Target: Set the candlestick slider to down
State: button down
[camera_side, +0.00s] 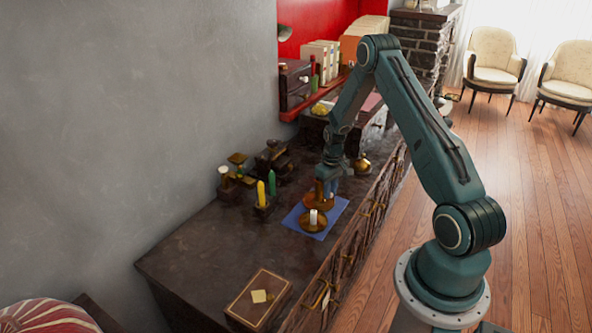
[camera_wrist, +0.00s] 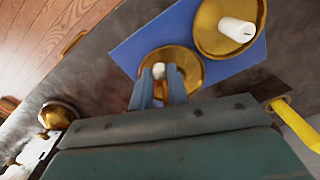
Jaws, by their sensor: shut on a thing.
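A brass candlestick (camera_wrist: 195,62) with a round dish stands on a blue mat (camera_wrist: 130,50). In the side view this candlestick (camera_side: 319,200) is partly covered by my gripper (camera_side: 326,184). In the wrist view my gripper (camera_wrist: 160,86) has its two fingers on either side of the upright part at the dish's middle, shut on it. A pale round top shows between the fingertips. I cannot make out the slider or its height. A second brass candlestick (camera_wrist: 208,42) with a short white candle (camera_wrist: 238,28) stands beside it, also seen in the side view (camera_side: 313,228).
A yellow candle (camera_side: 261,194) and a green candle (camera_side: 272,183) stand in a holder left of the mat. Dark ornaments (camera_side: 270,158) stand behind them. A brown box (camera_side: 258,300) lies near the front. The dresser top (camera_side: 215,245) between is clear.

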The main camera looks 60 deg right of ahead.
jog(key=shift+f, duration=0.95)
jog(key=c, duration=1.4)
grip_release()
jog(key=shift+o, duration=0.3)
jog(key=shift+r, duration=0.2)
notch_tip(320, 180, up, 14)
jog(key=shift+f, duration=0.25)
